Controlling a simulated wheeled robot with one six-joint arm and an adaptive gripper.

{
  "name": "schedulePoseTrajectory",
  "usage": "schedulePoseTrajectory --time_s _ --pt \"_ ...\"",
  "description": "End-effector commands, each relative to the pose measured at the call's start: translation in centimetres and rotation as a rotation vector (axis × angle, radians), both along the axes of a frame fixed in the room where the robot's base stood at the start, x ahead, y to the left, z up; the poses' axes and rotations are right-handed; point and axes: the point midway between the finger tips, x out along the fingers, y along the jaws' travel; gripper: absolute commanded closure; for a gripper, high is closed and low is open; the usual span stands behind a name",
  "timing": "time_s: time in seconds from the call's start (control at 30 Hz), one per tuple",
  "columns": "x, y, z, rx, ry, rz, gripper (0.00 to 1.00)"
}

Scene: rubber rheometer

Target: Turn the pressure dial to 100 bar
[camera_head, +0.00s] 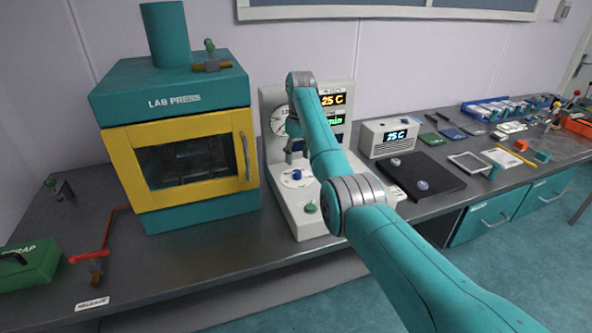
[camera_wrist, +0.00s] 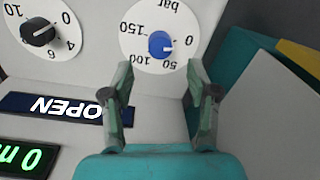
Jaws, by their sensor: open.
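The pressure dial (camera_wrist: 158,18) shows upside down in the wrist view, a white disc marked 0, 50, 100, 150 and bar. Its blue knob (camera_wrist: 160,43) sits at the centre with a small pale mark toward its right side, near 0 and 50; I cannot tell the exact reading. A blue knob on a white disc (camera_head: 297,175) on the grey machine's base in the head view appears to be the same. My gripper (camera_wrist: 160,75) is open and empty, its two fingers apart, with the knob beyond the gap.
A black knob (camera_wrist: 38,32) on another dial and an OPEN display (camera_wrist: 52,105) are near. A green button (camera_head: 310,208) is on the base. The lab press (camera_head: 180,140) stands close on the left; a black mat (camera_head: 440,178) lies right.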

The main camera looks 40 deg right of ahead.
Motion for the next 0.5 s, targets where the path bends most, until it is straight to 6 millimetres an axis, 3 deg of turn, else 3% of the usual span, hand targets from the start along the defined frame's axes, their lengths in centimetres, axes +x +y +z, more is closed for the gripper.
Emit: schedulePoseTrajectory --time_s 0.2,0.5 --pt "0.0 0.2 -3.7 0.001 0.002 0.000 0.41" --pt "0.0 0.3 -5.8 0.000 0.000 0.000 0.41"
